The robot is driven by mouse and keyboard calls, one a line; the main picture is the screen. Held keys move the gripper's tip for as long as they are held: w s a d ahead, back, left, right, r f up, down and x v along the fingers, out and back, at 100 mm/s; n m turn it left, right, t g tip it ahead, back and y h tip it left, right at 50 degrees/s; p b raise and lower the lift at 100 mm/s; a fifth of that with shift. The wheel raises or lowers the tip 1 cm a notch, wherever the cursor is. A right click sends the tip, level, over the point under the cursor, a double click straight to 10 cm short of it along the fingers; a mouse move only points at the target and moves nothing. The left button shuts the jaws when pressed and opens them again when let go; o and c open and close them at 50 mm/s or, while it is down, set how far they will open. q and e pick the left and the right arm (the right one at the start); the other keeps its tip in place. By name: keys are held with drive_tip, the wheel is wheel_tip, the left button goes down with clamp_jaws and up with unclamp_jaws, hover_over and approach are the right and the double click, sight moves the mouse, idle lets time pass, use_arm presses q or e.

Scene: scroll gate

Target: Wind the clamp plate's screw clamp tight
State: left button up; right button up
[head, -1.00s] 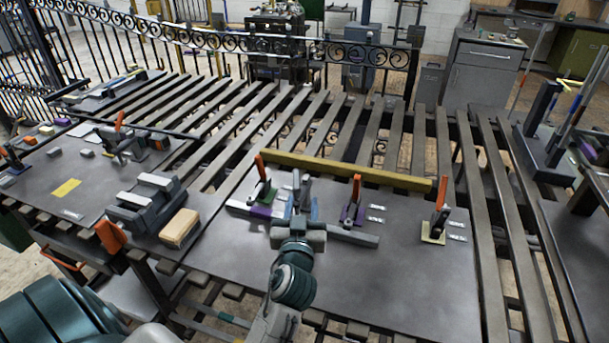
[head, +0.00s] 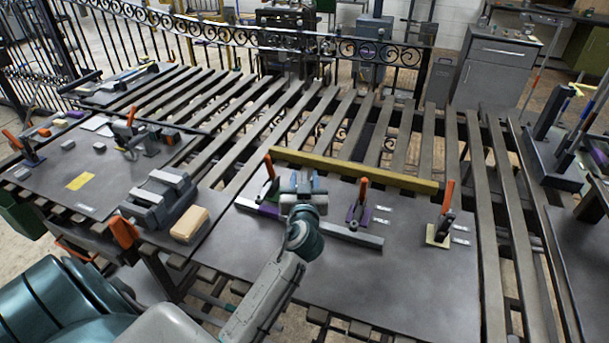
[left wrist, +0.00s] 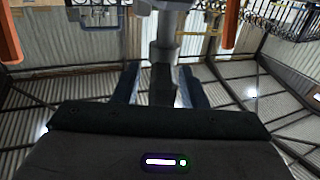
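The dark grey clamp plate (head: 375,275) lies on the slatted table in the head view and carries orange-handled clamps. My left gripper (head: 302,183) is over its far-left part, between the left clamp (head: 269,180) and the purple-based clamp (head: 359,207). It hides what is directly beneath it. In the left wrist view, the two dark blue fingers of my left gripper (left wrist: 162,88) are apart. A grey upright post (left wrist: 165,58), apparently the screw clamp's spindle, shows between them; I cannot tell whether they touch it. My right gripper is not in view.
A long yellow bar (head: 345,169) lies behind the clamps. A clamp with a yellowish base (head: 439,231) stands at the right. A grey vise-like block (head: 158,197) and a tan block (head: 189,223) are at the left. The plate's front right is bare.

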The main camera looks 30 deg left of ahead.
use_arm(q)
drive_tip(key=shift+w, duration=0.15)
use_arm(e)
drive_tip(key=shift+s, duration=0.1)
use_arm(q)
clamp_jaws()
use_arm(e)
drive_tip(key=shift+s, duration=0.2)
use_arm(q)
drive_tip(key=shift+m+t+h, duration=0.3)
drive_tip(key=shift+h, duration=0.1)
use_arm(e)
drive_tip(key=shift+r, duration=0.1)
